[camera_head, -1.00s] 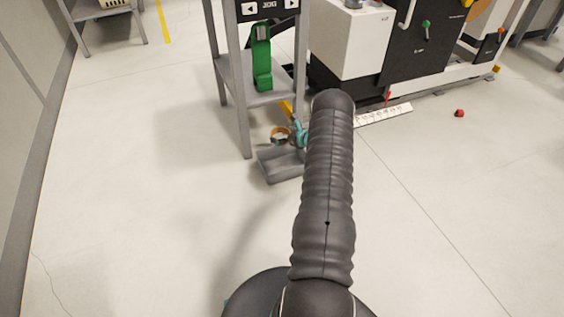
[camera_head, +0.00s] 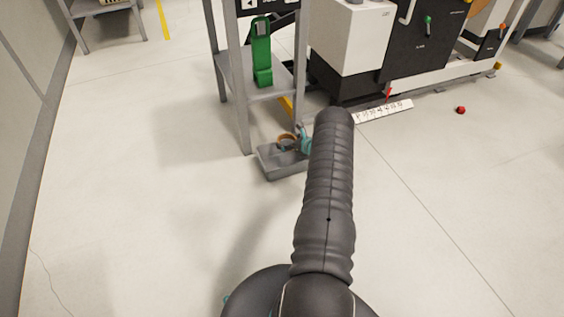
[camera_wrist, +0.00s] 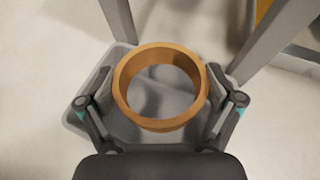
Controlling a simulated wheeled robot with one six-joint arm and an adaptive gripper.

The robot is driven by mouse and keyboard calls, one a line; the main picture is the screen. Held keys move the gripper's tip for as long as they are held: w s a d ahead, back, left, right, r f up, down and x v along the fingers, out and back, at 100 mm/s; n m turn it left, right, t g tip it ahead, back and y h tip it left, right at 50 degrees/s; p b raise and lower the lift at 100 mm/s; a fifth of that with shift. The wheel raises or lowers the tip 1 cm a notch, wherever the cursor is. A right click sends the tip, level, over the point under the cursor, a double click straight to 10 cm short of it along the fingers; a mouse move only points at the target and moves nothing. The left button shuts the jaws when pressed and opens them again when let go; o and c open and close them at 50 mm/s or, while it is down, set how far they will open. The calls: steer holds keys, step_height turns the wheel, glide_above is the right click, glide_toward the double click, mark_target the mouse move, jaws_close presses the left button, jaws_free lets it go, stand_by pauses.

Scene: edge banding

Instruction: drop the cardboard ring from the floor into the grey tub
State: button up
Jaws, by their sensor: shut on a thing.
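The cardboard ring (camera_wrist: 122,98) is brown and round, and it is held between the two fingers of my gripper (camera_wrist: 160,98) in the wrist view. The grey tub (camera_wrist: 77,112) lies beneath the ring there, with its floor showing through the ring's hole. In the head view the ring (camera_head: 286,138) shows over the back of the tub (camera_head: 283,172), which stands on the floor. My gripper (camera_head: 294,140) is partly hidden by my own arm, as is the tub's right end. How high the ring is above the tub's floor is hard to tell.
A grey metal stand (camera_head: 240,100) with a green holder (camera_head: 262,60) rises just behind the tub; its legs are close to my gripper. A black and white machine (camera_head: 350,45) stands behind right. A small red object (camera_head: 460,110) lies on the floor. Floor at left is clear.

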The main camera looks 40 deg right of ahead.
steer(key=o, duration=0.6)
steer(key=shift+s, duration=0.1)
steer(key=v, duration=1.2)
steer(key=shift+f, duration=0.1)
